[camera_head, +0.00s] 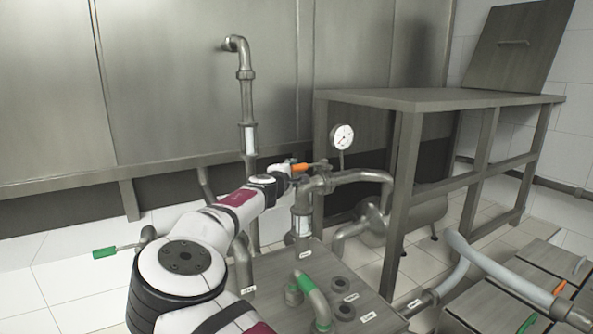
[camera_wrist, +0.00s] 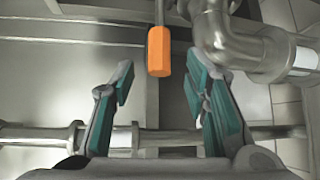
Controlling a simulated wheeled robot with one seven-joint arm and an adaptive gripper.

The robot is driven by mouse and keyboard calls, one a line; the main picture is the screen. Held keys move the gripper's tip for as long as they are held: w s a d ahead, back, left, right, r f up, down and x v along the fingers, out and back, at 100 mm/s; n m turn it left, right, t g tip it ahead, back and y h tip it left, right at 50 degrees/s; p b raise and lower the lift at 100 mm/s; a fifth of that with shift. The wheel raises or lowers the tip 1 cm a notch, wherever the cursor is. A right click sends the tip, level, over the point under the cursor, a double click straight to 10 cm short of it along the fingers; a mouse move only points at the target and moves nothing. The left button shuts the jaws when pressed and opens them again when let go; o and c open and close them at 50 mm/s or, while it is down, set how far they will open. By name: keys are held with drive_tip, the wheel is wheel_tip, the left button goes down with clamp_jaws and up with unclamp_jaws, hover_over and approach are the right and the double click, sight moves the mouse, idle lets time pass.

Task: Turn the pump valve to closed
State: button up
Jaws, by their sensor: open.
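An orange valve handle (camera_wrist: 159,52) hangs from a thin metal rod at the top middle of the wrist view, beside a bent metal pipe (camera_wrist: 225,40). In the head view the orange handle (camera_head: 300,167) shows just beyond the end of my arm, near the pipe below the gauge. My gripper (camera_wrist: 158,85) is open, with teal pads on both sides. The handle lies between and slightly beyond the fingertips, with clear gaps on both sides. In the head view the fingers are too small to make out well. The pictures do not show a label on this valve.
A round gauge (camera_head: 342,136) stands on the pipework right of the handle. A green-handled lever (camera_head: 104,253) is at the left. A metal table (camera_head: 440,98) stands at the right. A box top with labelled ports (camera_head: 345,312) and a green-marked hose (camera_head: 313,297) lies below my arm.

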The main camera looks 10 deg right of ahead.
sight(297, 169)
drive_tip(key=shift+x, duration=2.45)
clamp_jaws()
